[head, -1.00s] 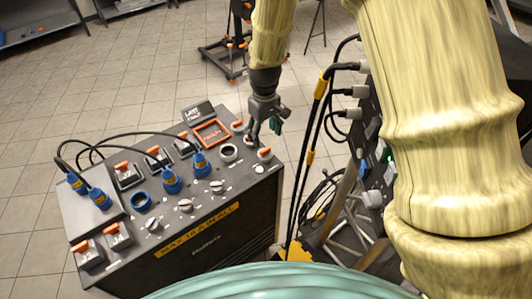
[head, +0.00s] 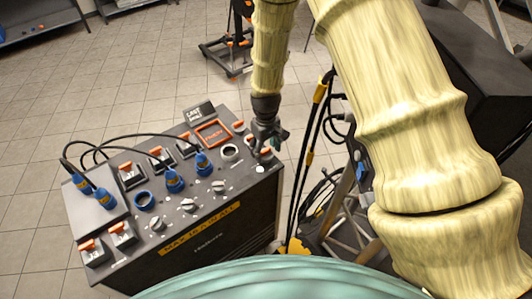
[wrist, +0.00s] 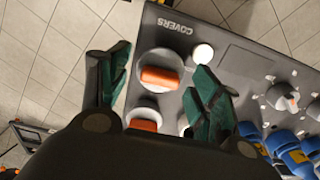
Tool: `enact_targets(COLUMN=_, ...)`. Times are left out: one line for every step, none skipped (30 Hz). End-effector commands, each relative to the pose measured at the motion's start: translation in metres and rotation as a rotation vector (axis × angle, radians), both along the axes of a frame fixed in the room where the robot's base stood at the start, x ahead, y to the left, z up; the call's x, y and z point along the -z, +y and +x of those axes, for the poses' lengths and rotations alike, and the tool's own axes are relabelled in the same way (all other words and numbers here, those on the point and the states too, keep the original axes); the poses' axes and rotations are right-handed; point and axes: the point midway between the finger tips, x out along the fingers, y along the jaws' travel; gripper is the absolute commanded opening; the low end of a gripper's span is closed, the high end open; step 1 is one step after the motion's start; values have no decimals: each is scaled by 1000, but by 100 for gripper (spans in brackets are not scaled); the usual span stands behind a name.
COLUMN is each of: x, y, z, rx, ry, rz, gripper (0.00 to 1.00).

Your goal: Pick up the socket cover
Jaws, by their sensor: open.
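Two socket covers, pale round caps with orange grips, sit at the corner of the dark panel box marked COVERS. The outer socket cover (wrist: 160,75) lies between and beyond my fingertips in the wrist view; its orange grip also shows in the head view (head: 266,151). The second socket cover (wrist: 144,120) is nearer my palm, partly hidden by my gripper body; it also shows in the head view (head: 238,126). My gripper (wrist: 157,88) is open and empty, its green-padded fingers apart on either side of the covers. In the head view, my gripper (head: 270,142) hangs just over that corner. I cannot tell its exact height.
The panel box (head: 215,250) carries blue plugs (head: 174,180) with black cables, knobs, orange switches and an open grey socket ring (head: 230,152). A framed orange panel (head: 213,134) lies behind.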

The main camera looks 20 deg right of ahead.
Motion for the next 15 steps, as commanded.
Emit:
enact_targets(x=3, y=0, z=0, rx=0, ry=1, rz=0, gripper=63)
enact_targets(x=5, y=0, z=-1, rx=0, ry=1, rz=0, gripper=63)
enact_targets(x=7, y=0, z=-1, rx=0, ry=1, rz=0, gripper=63)
enact_targets(x=8, y=0, z=-1, rx=0, ry=1, rz=0, gripper=63)
enact_targets(x=9, y=0, z=-1, rx=0, ry=1, rz=0, gripper=63)
enact_targets(x=10, y=0, z=-1, rx=0, ry=1, rz=0, gripper=63)
enact_targets(x=10, y=0, z=0, rx=0, ry=1, rz=0, gripper=63)
enact_targets(x=11, y=0, z=0, rx=0, ry=0, rz=0, gripper=63)
enact_targets(x=11, y=0, z=0, rx=0, ry=0, rz=0, gripper=63)
enact_targets(x=11, y=0, z=0, rx=0, ry=0, rz=0, gripper=63)
enact_targets(x=11, y=0, z=0, rx=0, ry=0, rz=0, gripper=63)
enact_targets(x=11, y=0, z=0, rx=0, ry=0, rz=0, gripper=63)
enact_targets(x=11, y=0, z=0, rx=0, ry=0, rz=0, gripper=63)
enact_targets(x=11, y=0, z=0, rx=0, ry=0, rz=0, gripper=60)
enact_targets(x=11, y=0, z=0, rx=0, ry=0, rz=0, gripper=53)
